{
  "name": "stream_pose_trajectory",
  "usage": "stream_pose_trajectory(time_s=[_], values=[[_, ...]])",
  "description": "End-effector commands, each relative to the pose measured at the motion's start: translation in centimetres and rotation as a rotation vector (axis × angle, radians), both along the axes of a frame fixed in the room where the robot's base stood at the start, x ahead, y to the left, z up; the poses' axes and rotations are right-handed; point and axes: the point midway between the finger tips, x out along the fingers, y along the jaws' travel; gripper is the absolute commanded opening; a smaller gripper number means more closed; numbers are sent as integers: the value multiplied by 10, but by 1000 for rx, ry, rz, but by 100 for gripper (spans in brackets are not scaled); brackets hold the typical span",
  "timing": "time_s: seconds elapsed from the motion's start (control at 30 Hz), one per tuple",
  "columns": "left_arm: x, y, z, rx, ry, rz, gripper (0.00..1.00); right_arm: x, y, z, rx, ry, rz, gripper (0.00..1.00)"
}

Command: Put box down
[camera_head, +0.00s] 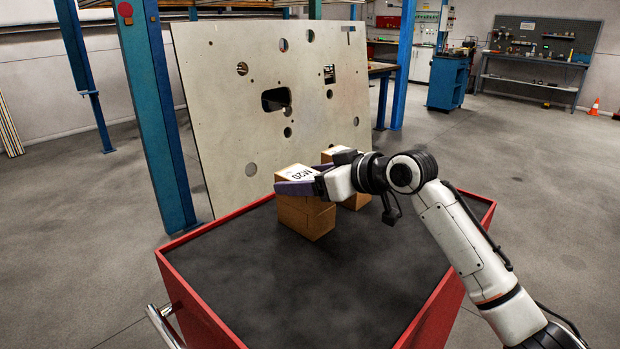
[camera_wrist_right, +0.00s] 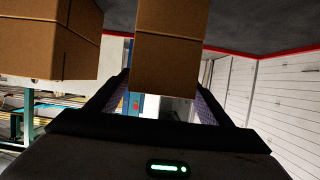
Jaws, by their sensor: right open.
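A brown cardboard box (camera_head: 308,218) with a white label on top stands on the dark top of a red-rimmed cart (camera_head: 270,292). My right gripper (camera_head: 308,174) is open around the upper part of this box, one finger along its near side. In the right wrist view the box (camera_wrist_right: 170,50) reaches in between the two spread fingers (camera_wrist_right: 155,98); whether they touch it is hard to tell. A second brown box (camera_head: 357,201) stands just behind, partly hidden by my gripper; it also shows in the wrist view (camera_wrist_right: 45,40). My left gripper is not in view.
A large pale panel with holes (camera_head: 225,110) leans behind the cart, beside a blue post (camera_head: 155,115). The front and left of the cart top are bare. A blue cabinet (camera_head: 447,82) and a workbench (camera_head: 530,83) stand far back.

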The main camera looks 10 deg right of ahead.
Motion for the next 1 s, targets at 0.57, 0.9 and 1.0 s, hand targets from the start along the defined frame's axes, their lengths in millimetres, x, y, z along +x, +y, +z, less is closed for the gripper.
stream_pose_trajectory(time_s=[0.57,0.9,1.0], values=[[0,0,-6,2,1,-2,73,-74,-51,38,-2,-2,-2,73],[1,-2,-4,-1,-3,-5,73,-93,-62,48,1,1,0,73],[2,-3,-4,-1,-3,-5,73,-92,-61,48,1,1,0,73]])
